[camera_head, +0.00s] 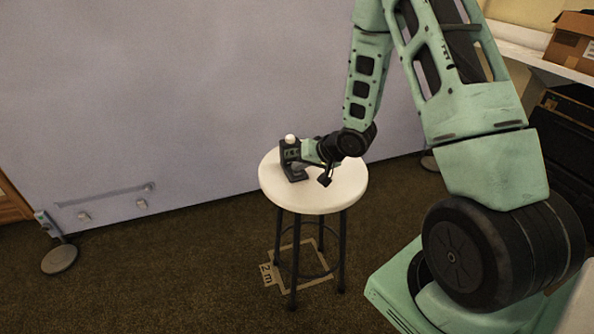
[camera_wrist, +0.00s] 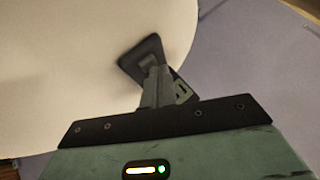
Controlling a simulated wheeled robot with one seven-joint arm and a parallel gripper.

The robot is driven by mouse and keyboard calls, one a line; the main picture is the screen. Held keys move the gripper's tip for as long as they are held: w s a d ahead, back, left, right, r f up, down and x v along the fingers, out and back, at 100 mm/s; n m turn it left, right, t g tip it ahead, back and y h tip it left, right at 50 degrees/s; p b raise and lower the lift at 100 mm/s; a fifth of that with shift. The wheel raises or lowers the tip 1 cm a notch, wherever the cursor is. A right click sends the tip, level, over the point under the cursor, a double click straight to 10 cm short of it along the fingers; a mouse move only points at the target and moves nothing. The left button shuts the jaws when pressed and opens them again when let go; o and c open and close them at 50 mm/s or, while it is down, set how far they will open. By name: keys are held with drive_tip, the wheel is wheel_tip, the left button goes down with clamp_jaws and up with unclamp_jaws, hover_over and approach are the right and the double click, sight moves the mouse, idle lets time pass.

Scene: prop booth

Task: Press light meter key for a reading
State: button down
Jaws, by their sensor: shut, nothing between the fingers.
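The light meter (camera_head: 288,152) is a small dark device with a white dome on top. It stands on the white round stool top (camera_head: 330,197), towards its back left. In the wrist view its dark body (camera_wrist: 133,62) shows beyond my fingers, which hide part of it. My gripper (camera_head: 302,154) reaches in from the right, close against the meter. In the wrist view my gripper (camera_wrist: 151,66) has its fingers together with nothing between them, the tips over the dark body. I cannot tell whether they touch the key, which is hidden.
The stool has dark legs and stands on brown carpet beside a floor mark reading "2 m" (camera_head: 268,275). A large grey-lilac backdrop panel (camera_head: 150,90) stands behind, with a round foot (camera_head: 60,259) at left. A cardboard box (camera_head: 572,42) sits on a shelf at upper right.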

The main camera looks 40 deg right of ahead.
sight(300, 173)
drive_tip(key=shift+r+p, duration=0.8)
drive_tip(key=shift+p, duration=0.05)
wheel_tip(300, 173, up, 5)
drive_tip(key=p, duration=0.5)
drive_tip(key=shift+r, duration=0.1)
idle(0.5)
